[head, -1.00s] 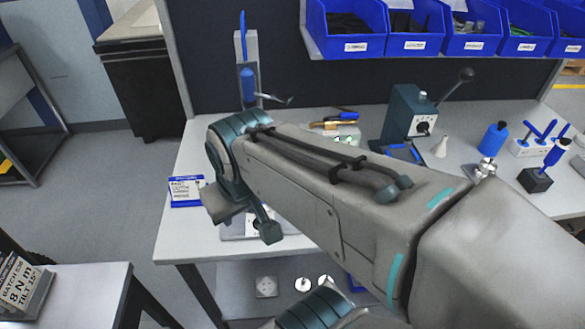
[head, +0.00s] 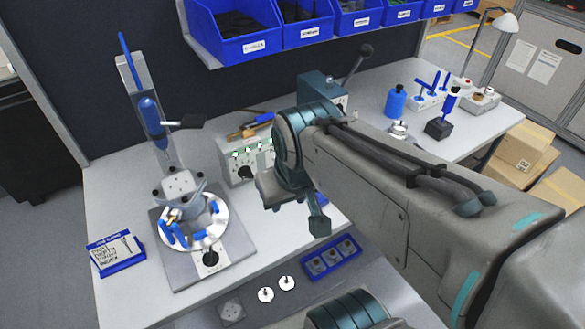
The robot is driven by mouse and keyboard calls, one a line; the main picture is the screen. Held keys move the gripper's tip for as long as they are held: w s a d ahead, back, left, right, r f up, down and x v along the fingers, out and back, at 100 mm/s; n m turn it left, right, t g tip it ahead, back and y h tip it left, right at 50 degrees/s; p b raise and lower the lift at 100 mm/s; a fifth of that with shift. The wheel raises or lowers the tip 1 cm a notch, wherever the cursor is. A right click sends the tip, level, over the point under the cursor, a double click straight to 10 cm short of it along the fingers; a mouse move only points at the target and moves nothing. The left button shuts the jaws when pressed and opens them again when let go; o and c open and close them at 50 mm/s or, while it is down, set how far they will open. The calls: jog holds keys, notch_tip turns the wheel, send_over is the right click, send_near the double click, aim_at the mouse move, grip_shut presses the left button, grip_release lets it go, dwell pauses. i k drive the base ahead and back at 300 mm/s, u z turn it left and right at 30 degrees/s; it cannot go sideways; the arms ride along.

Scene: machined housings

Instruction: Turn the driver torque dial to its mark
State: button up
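A light grey controller box (head: 236,160) with small green lights stands on the bench, left of my arm. A black knob (head: 244,172) on its front looks like the torque dial; its mark and setting are too small to read. The blue driver (head: 151,117) hangs upright on a grey stand at the left. My gripper (head: 319,224) shows only in part, as a dark piece below my arm's end joint, right of the box and apart from it. Its fingertips are not clear, and nothing shows held.
A round fixture with blue clamps (head: 190,222) sits on a grey base with another black knob (head: 210,258). A blue-framed card (head: 117,253) stands at the bench's left. Blue bins (head: 238,35) hang above. A teal press (head: 322,88) stands behind my arm.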

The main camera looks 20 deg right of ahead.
aim_at(245, 171)
jog(key=z, duration=0.9)
jog(key=k, duration=0.85)
jog(key=u, duration=1.05)
jog(key=i, duration=0.5)
jog(key=u, duration=0.05)
